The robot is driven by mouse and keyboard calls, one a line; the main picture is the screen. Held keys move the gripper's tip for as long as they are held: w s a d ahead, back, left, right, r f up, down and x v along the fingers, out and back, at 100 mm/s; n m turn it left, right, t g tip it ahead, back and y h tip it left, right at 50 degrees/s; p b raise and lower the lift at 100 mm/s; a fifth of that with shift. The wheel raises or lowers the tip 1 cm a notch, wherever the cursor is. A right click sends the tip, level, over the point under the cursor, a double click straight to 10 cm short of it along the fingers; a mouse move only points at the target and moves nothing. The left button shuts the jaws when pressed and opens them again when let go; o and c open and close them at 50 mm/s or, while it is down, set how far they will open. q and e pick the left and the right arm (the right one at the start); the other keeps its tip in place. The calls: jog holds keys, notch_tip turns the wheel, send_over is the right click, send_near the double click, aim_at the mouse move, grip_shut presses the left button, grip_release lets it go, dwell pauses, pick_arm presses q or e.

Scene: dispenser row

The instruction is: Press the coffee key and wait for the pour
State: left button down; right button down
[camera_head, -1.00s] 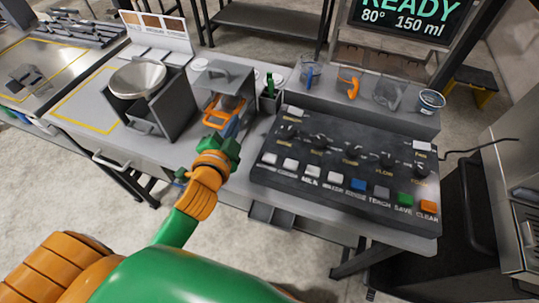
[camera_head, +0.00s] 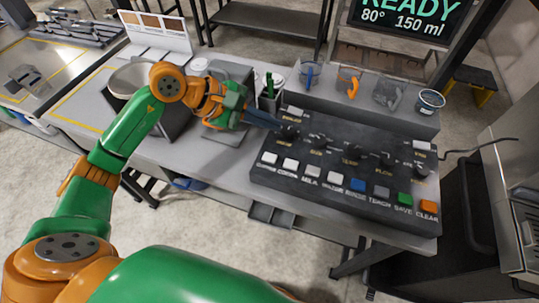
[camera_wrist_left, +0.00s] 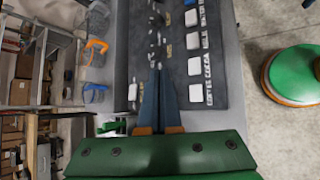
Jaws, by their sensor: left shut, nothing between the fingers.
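The coffee key (camera_head: 269,158) is the white key at the left end of the front row on the dark panel (camera_head: 330,160). It also shows in the left wrist view (camera_wrist_left: 196,93). My left gripper (camera_head: 276,126) is shut and empty. Its thin fingers reach over the panel's left back corner, near the leftmost knob, behind the coffee key and apart from it. In the left wrist view the closed fingertips (camera_wrist_left: 157,72) lie left of the key row. The display (camera_head: 412,20) reads READY, 80° and 150 ml. My right gripper is not in view.
Other keys follow to the right: white ones, a blue (camera_head: 358,185), a grey, a green (camera_head: 404,199) and an orange (camera_head: 427,206). Several knobs stand behind them. Cups with handles, like the orange-handled one (camera_head: 349,87), stand on the back ledge. My arm hides part of the grey dispenser (camera_head: 222,72).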

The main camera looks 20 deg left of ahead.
aim_at(265, 157)
pick_arm(q)
jog(key=shift+a+f+y, duration=0.2)
jog(key=shift+a+y, duration=0.2)
jog(key=shift+a, duration=0.25)
jog(key=shift+f, duration=0.1)
notch_tip(265, 157, down, 8)
jog(key=b, duration=0.6)
jog(key=shift+f, duration=0.35)
dwell(1.2)
jog(key=shift+f+b, duration=0.4)
jog(key=shift+b, duration=0.45)
